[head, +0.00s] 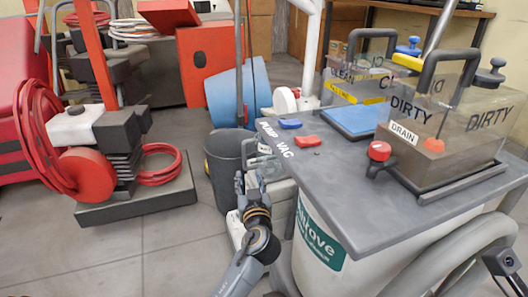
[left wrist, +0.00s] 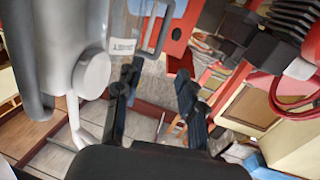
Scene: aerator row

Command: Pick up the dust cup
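My left gripper (head: 251,180) is in front of the table's left side, pointing away from me. In the left wrist view its two dark fingers (left wrist: 158,82) are apart with nothing between them. My right gripper's fingers are not visible.
The grey table (head: 345,170) carries tanks marked CLEAN and DIRTY (head: 440,130) and red and blue pieces. A dark bin (head: 222,170) stands left of my gripper. A machine with red hoses (head: 98,160) is farther left. The front left floor (head: 110,255) is clear.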

